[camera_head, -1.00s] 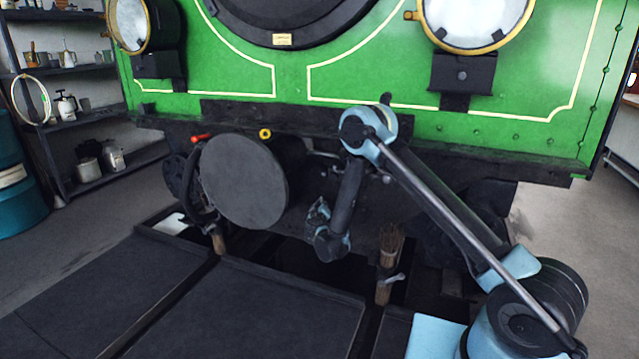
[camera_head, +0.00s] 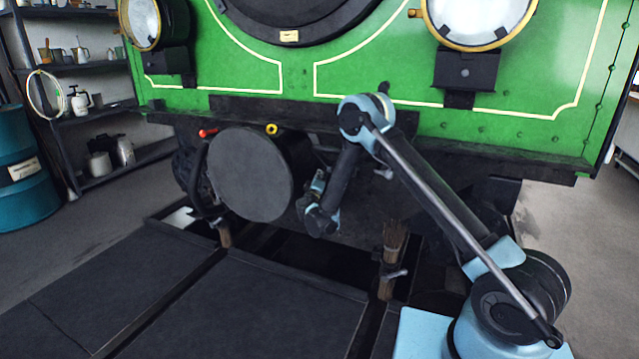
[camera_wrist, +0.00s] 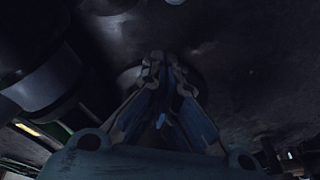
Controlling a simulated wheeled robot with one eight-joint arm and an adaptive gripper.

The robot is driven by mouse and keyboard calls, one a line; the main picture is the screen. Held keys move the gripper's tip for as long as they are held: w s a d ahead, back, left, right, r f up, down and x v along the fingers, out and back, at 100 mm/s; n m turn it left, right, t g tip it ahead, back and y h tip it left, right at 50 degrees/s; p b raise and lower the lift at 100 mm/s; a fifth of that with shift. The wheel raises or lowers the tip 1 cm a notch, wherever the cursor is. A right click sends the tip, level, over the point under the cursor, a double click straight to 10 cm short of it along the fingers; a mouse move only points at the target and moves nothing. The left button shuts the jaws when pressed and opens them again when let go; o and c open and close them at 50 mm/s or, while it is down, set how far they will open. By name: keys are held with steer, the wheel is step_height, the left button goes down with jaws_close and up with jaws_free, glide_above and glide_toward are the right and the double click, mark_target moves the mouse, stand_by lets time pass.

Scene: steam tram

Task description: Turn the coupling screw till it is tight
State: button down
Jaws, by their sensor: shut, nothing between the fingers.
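My gripper (camera_head: 316,184) is below the front beam of the green steam tram (camera_head: 370,45), just right of the large round buffer (camera_head: 250,174). In the wrist view its fingers (camera_wrist: 164,62) come together at the tips with nothing held between them. A dark round shape (camera_wrist: 203,85) lies behind the fingertips; I cannot tell whether it is part of the coupling. I cannot make out the coupling screw in the head view or the dim wrist view. I cannot tell whether the fingertips touch anything.
A red-ended hose (camera_head: 207,133) hangs left of the buffer, and a yellow ring (camera_head: 271,129) shows above it. A brush (camera_head: 394,240) stands upright at the open pit. Dark floor plates (camera_head: 230,305) lie in front. Shelves (camera_head: 95,115) and a teal drum (camera_head: 22,185) are at left.

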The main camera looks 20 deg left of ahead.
steer(key=w+d+f, duration=0.1)
steer(key=w+d, duration=0.1)
steer(key=w, duration=0.3)
steer(key=shift+d+f, duration=0.2)
steer(key=shift+d, duration=0.2)
steer(key=shift+w, duration=0.1)
